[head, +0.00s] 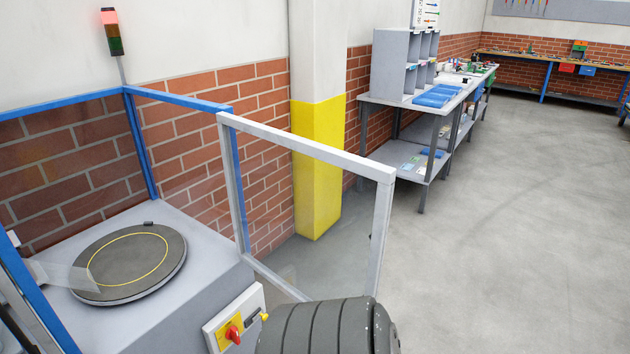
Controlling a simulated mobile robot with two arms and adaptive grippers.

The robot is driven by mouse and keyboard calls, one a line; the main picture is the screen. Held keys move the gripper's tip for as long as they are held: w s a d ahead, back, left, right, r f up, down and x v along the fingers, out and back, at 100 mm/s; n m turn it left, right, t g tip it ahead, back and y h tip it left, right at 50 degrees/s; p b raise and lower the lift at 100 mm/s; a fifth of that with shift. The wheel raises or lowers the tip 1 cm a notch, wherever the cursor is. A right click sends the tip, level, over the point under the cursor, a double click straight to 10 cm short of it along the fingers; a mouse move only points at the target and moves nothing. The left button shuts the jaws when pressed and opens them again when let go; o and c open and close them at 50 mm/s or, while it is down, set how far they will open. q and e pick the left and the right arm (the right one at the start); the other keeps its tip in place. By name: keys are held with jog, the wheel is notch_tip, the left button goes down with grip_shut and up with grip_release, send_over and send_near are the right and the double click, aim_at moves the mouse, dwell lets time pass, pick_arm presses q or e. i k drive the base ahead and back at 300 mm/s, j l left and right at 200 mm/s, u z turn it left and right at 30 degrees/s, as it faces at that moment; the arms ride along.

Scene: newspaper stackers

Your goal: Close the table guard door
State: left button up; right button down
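The table guard door (310,148) is a light grey frame with a clear panel. It stands open, swung out to the right from a blue post of the guard. A small dark part, perhaps a handle, shows on its far upright. The blue guard frame (178,98) surrounds a grey machine table (205,238) with a round dark turntable (130,262) marked by a yellow ring. The opening in front of the turntable is not covered by the door. A dark ribbed part, likely mine, hides the door's lower end. Neither gripper can be made out.
A control box (235,320) with a red knob on yellow is at the table's front right. A signal lamp (112,32) shows red at the top. A yellow-and-white pillar (317,165) stands behind the door. The floor (500,230) to the right is clear.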

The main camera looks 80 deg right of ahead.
aim_at(385, 175)
jog(key=k+l, duration=0.15)
jog(key=l, duration=0.3)
jog(key=k+l+z, duration=0.15)
jog(key=l, duration=0.25)
jog(key=k+l, duration=0.1)
jog(key=l, duration=0.35)
jog(key=k+l+z, duration=0.1)
jog(key=l, duration=0.35)
jog(key=k+l+z, duration=0.1)
jog(key=l, duration=0.35)
jog(key=k+l, duration=0.1)
jog(key=l, duration=0.35)
jog(key=z, duration=0.05)
